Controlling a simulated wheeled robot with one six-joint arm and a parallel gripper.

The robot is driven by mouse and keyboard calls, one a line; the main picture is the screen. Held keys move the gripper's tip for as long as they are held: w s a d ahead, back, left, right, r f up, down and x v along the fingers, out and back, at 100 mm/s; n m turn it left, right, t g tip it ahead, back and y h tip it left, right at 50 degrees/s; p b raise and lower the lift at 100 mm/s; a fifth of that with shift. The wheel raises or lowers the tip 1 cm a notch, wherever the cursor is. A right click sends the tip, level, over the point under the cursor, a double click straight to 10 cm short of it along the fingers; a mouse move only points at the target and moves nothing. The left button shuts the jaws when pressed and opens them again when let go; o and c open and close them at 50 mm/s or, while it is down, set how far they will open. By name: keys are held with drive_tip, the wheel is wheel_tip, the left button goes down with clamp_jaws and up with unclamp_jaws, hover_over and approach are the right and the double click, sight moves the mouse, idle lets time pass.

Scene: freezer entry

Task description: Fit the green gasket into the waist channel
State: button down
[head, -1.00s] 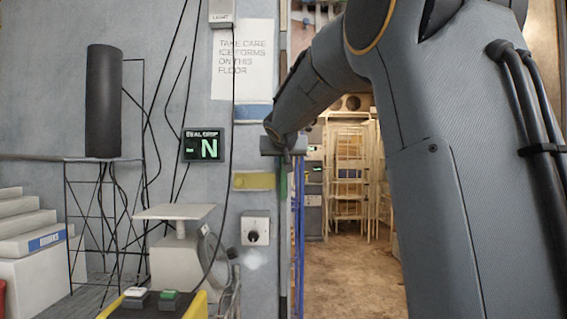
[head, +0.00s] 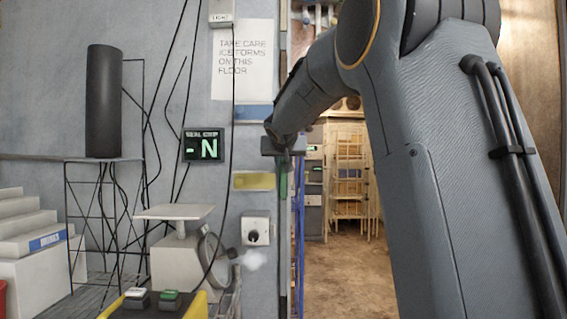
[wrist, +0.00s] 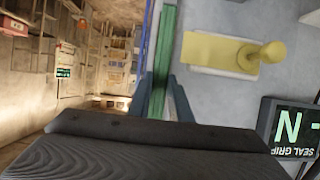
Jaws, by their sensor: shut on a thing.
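The green gasket (head: 283,182) is a narrow strip hanging upright below my gripper (head: 284,150) at the door post in the head view. In the wrist view the green gasket (wrist: 165,45) runs up along the edge of the wall, with my gripper's fingers (wrist: 163,98) on either side of it. My gripper is shut on it. A dark upright strip (head: 283,60) runs along the door post above my gripper. I cannot tell which part of the post is the waist channel, or whether the gasket sits in it; my gripper hides part of the contact.
A yellow plate (head: 254,181), a blue plate (head: 252,113), a knob box (head: 255,231) and a "SEAL GRIP" display reading "-N" (head: 203,146) are on the wall left of the post. A pedestal with a flat top (head: 175,212) stands in front. The doorway floor (head: 345,270) is open.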

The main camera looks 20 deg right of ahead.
drive_tip(key=shift+w, duration=0.15)
drive_tip(key=c, duration=0.9)
unclamp_jaws()
drive_tip(key=shift+d, duration=0.1)
drive_tip(key=shift+s+a+b, duration=0.45)
drive_tip(key=shift+s+b, duration=0.3)
drive_tip(key=shift+s, duration=0.3)
drive_tip(key=shift+s+a+b, duration=0.5)
drive_tip(key=shift+s+b, duration=0.25)
drive_tip(key=shift+s, duration=0.35)
drive_tip(key=shift+s+a+b, duration=0.45)
drive_tip(key=shift+s+b, duration=0.3)
drive_tip(key=shift+s, duration=0.3)
drive_tip(key=b+v, duration=0.1)
drive_tip(key=v, duration=0.7)
